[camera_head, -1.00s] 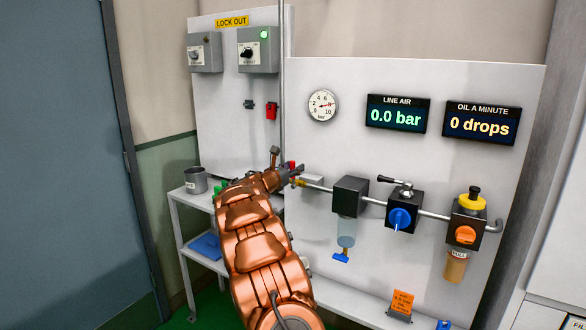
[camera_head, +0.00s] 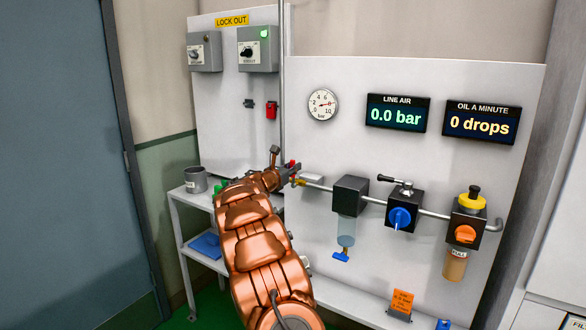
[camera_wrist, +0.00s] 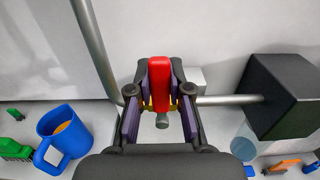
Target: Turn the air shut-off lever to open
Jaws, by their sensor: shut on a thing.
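The red shut-off lever (camera_wrist: 160,82) stands upright in the wrist view, crosswise to the horizontal pipe (camera_wrist: 230,100). A yellow valve part (camera_wrist: 148,105) shows behind it. My gripper (camera_wrist: 160,88) has its two fingers on either side of the lever and is shut on it. In the head view a little of the red lever (camera_head: 291,164) shows at the end of my copper-coloured arm, which hides most of the gripper and valve. The line air display (camera_head: 397,114) reads 0.0 bar.
The black filter block (camera_wrist: 285,95) sits right of the valve. The vertical pipe (camera_wrist: 90,45) stands close on the left. A blue mug (camera_wrist: 68,135) and green items (camera_wrist: 15,149) lie below left. The dial gauge (camera_head: 322,104) and oil display (camera_head: 482,123) are higher on the panel.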

